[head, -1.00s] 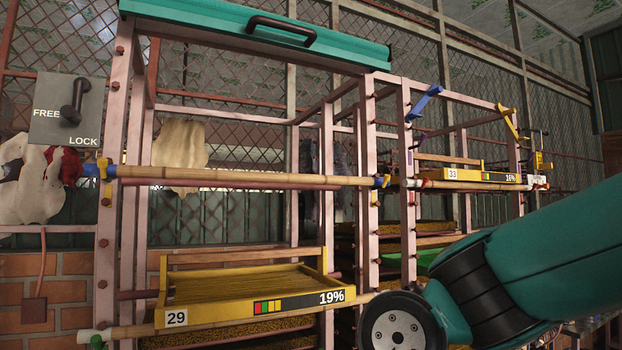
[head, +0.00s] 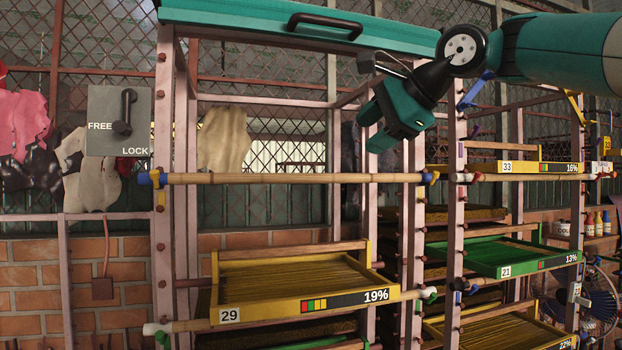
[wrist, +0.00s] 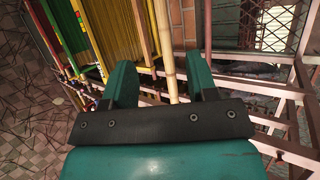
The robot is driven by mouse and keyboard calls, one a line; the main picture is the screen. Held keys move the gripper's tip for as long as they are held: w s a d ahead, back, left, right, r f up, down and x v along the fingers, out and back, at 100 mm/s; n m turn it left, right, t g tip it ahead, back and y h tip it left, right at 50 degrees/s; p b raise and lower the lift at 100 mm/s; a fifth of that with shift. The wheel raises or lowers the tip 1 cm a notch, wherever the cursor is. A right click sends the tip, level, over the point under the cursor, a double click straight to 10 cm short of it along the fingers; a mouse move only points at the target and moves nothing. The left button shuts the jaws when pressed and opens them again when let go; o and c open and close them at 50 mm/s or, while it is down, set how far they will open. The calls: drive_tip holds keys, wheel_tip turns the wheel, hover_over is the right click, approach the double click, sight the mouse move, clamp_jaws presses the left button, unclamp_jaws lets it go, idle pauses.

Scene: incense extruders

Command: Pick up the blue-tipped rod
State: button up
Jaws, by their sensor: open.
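The blue-tipped rod (head: 290,179) is a long bamboo pole lying level across the front of the left rack. Its blue tip (head: 145,179) sticks out past the left post beside a yellow holder, and blue and yellow also show at its right end. My gripper (head: 369,128) is open and empty, in front of the rack above the right part of the rod, pointing down and left. In the wrist view a bamboo rod (wrist: 166,48) runs up the picture between the two open teal fingers; whether it touches them cannot be told.
A yellow tray marked 29 (head: 290,285) and a lower rod with a white tip (head: 152,328) sit below. A second rack on the right holds a green tray (head: 500,255). Pink posts (head: 164,250) flank the rod. A lever plate (head: 118,120) hangs at left.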

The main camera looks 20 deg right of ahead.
approach(316, 175)
wheel_tip(316, 175, down, 2)
drive_tip(key=w, duration=0.3)
drive_tip(key=shift+s+a+p+x, duration=0.1)
drive_tip(key=shift+a+p+x, duration=0.2)
drive_tip(key=shift+x, duration=0.65)
drive_tip(key=shift+s+a+p+x, duration=0.1)
drive_tip(key=shift+p+x, duration=0.35)
drive_tip(key=shift+x, duration=0.45)
drive_tip(key=shift+a+p+x, duration=0.2)
drive_tip(key=shift+p+x, duration=0.15)
drive_tip(key=shift+x, duration=0.6)
drive_tip(key=shift+r, duration=0.1)
clamp_jaws()
